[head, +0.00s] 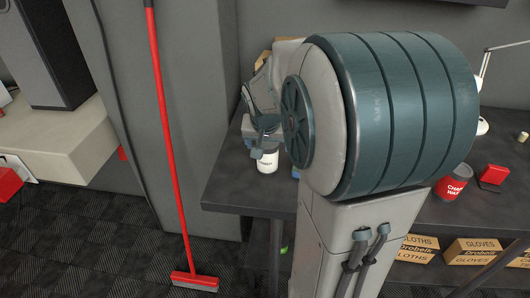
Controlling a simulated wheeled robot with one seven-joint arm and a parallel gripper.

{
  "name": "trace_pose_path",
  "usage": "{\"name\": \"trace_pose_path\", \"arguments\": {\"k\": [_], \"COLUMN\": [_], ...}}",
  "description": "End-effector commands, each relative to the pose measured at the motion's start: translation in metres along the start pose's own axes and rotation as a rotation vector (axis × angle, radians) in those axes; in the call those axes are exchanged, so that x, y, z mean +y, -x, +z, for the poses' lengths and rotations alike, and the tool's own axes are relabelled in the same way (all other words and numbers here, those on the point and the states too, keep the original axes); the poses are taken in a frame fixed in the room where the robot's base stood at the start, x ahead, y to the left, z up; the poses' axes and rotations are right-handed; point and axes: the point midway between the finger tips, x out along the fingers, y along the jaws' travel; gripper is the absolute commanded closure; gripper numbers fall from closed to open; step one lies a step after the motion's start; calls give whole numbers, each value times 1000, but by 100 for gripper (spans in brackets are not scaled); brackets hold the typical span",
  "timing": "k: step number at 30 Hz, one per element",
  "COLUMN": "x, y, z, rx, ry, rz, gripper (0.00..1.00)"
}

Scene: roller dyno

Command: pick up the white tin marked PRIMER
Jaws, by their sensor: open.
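A small white tin (267,162) stands upright on the dark bench (235,185), near its left end. Dark lettering shows on its side but is too small to read. My gripper (264,149) is at the top of the tin, with its dark fingers pointing down and open. The fingers overlap the tin's upper part in the picture. I cannot tell whether they touch it or how far they reach around it. My own arm hides much of the bench to the right of the tin.
A red tin lettered CHAIN WAX (455,184) and a red block (493,175) stand at the bench's right. Boxes of cloths (418,248) and gloves (475,250) sit below. A red broom (172,150) leans left of the bench. A lamp (482,127) is behind my arm.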

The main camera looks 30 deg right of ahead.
Motion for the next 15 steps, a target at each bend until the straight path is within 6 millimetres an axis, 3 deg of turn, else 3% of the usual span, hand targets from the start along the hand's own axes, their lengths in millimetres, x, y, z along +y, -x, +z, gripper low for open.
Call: {"name": "trace_pose_path", "arguments": {"k": [6, 15], "x": [-2, -2], "y": [-30, -39], "z": [-2, -3], "rx": [-5, -1], "ry": [0, 1], "rz": [2, 0], "gripper": [19, 19]}}
